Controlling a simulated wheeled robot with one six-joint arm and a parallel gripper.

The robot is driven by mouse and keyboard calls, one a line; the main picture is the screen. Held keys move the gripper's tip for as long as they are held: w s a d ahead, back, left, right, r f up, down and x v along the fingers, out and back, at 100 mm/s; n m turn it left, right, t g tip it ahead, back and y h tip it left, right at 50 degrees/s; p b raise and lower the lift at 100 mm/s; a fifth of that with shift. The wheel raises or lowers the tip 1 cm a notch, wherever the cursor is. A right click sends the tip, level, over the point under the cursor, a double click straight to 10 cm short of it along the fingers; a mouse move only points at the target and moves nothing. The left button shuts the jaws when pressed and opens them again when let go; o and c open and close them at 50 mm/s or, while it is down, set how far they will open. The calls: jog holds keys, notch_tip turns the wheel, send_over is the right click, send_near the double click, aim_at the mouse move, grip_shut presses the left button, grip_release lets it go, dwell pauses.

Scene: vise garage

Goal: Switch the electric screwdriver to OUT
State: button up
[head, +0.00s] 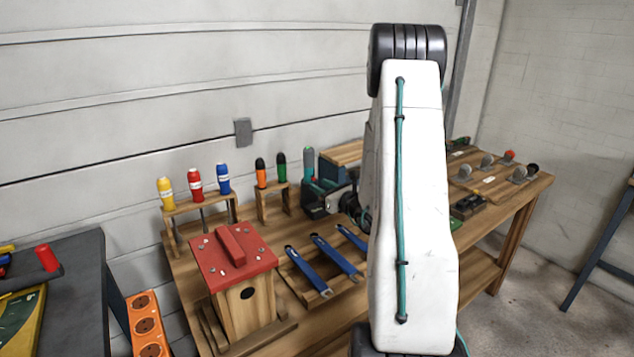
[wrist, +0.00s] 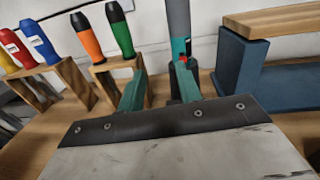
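The electric screwdriver appears to be the upright grey and teal tool standing on the bench in the head view (head: 308,165). In the wrist view its grey body (wrist: 179,25) rises just beyond my right finger, with a small red spot low on its side. My gripper (wrist: 160,86) is open, its two teal fingers apart with nothing visible between them. The right finger overlaps the tool's lower part in the picture; I cannot tell whether they touch. The switch marking is too small to read.
Orange and green screwdrivers (wrist: 88,37) stand in a wooden rack to the left, with yellow, red and blue ones further left. A blue vise (wrist: 240,68) with wood on it stands to the right. A red-roofed birdhouse (head: 250,300) and blue wrenches (head: 335,257) occupy the front of the bench.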

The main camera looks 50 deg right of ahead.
aim_at(314, 178)
jog(key=shift+m+h, duration=0.8)
jog(key=shift+h, duration=0.1)
jog(key=w+d, duration=0.1)
jog(key=w, duration=0.1)
jog(key=w+d+f, duration=0.1)
jog(key=w+d, duration=0.2)
jog(key=w, duration=0.1)
jog(key=shift+w+d+f, duration=0.15)
jog(key=shift+d+f, duration=0.05)
jog(key=shift+f, duration=0.2)
